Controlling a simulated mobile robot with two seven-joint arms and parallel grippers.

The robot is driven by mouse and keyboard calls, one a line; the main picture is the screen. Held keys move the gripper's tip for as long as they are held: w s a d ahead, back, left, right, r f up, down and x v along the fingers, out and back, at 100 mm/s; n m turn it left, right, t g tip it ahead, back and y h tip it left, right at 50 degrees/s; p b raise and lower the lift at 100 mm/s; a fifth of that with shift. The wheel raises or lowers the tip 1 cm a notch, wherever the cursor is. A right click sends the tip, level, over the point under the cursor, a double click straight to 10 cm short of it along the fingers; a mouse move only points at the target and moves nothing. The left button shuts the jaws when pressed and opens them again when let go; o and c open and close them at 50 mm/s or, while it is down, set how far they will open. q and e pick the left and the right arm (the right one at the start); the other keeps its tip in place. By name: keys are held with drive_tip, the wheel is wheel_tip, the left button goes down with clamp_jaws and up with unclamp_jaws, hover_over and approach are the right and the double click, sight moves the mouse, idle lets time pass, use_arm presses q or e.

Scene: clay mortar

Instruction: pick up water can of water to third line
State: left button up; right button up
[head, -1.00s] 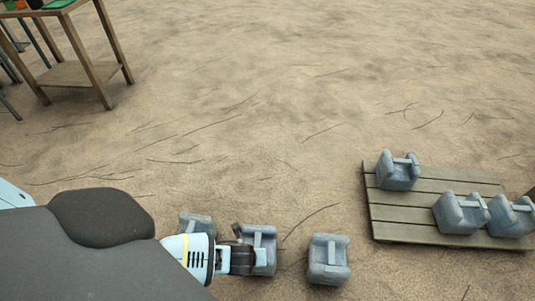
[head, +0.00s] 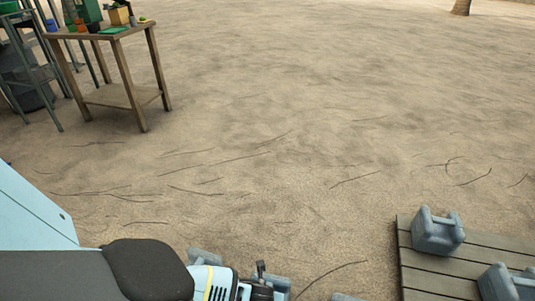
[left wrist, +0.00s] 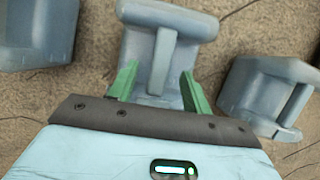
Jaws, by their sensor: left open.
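A grey-blue water can (left wrist: 190,22) lies straight ahead of my left gripper (left wrist: 160,72) in the left wrist view. The two green fingers are open, one on each side of the can's upright-looking handle bar, and I cannot tell whether they touch it. In the head view, my left gripper (head: 258,285) is at the bottom edge, over a can (head: 281,284) that is mostly hidden. Another can (head: 204,256) shows partly behind my wrist. My right gripper is not in view.
In the left wrist view, more cans stand at the left (left wrist: 38,35) and right (left wrist: 262,90). A wooden pallet (head: 425,270) at right holds cans (head: 437,232), (head: 500,285). A wooden table (head: 120,90) stands at the back left. The sandy ground between is clear.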

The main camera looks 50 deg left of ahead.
use_arm(q)
drive_tip(key=b+x, duration=0.3)
drive_tip(key=x, duration=0.1)
drive_tip(key=shift+f, duration=0.25)
drive_tip(key=shift+w+f+b, duration=0.2)
drive_tip(key=shift+f+b, duration=0.1)
drive_tip(key=shift+b, duration=0.15)
drive_tip(key=c, duration=0.9)
clamp_jaws()
